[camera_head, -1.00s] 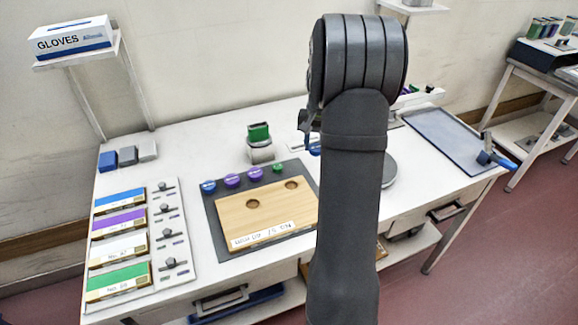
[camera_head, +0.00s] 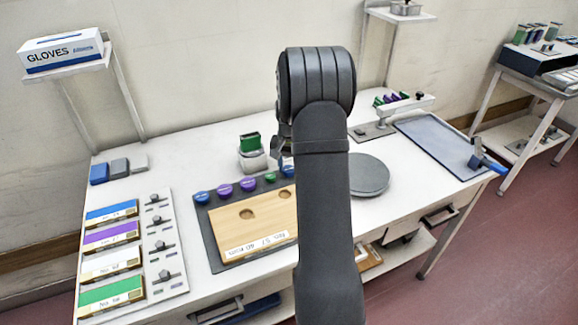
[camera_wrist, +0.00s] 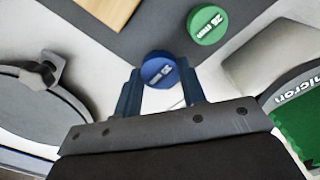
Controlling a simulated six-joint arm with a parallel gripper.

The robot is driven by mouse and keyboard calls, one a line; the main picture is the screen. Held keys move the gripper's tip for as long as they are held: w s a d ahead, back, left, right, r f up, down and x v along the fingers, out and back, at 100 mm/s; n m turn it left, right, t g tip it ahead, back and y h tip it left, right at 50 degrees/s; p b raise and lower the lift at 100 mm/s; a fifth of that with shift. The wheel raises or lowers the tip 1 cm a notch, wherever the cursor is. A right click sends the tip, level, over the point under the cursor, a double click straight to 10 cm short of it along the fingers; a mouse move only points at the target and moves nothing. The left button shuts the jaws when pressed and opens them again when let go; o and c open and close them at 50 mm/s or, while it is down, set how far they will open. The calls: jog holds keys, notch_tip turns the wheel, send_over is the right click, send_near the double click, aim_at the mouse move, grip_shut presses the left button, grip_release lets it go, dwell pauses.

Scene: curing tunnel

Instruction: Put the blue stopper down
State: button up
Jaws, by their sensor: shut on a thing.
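The blue stopper (camera_wrist: 160,70) is between the two fingertips of my gripper (camera_wrist: 161,79) in the wrist view, which is shut on it. It shows its round labelled top over the edge of the dark mat (camera_wrist: 150,32). I cannot tell whether it touches the mat. A green stopper (camera_wrist: 207,24) lies close beside it. In the head view my arm hides most of the gripper; the blue stopper (camera_head: 287,171) shows just left of the arm, to the right of the row with the green stopper (camera_head: 270,178), purple stoppers and another blue stopper (camera_head: 202,197).
A wooden board (camera_head: 250,225) with holes lies on the mat (camera_head: 213,252). A round grey disc (camera_head: 368,175) is right of the arm. A blue-grey tray (camera_head: 440,142) is farther right.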

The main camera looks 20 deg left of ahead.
jog(key=shift+f, duration=0.1)
jog(key=o, duration=0.9)
jog(key=shift+o, duration=0.2)
notch_tip(320, 180, up, 12)
jog(key=shift+f, duration=4.05)
jog(key=shift+f, duration=0.1)
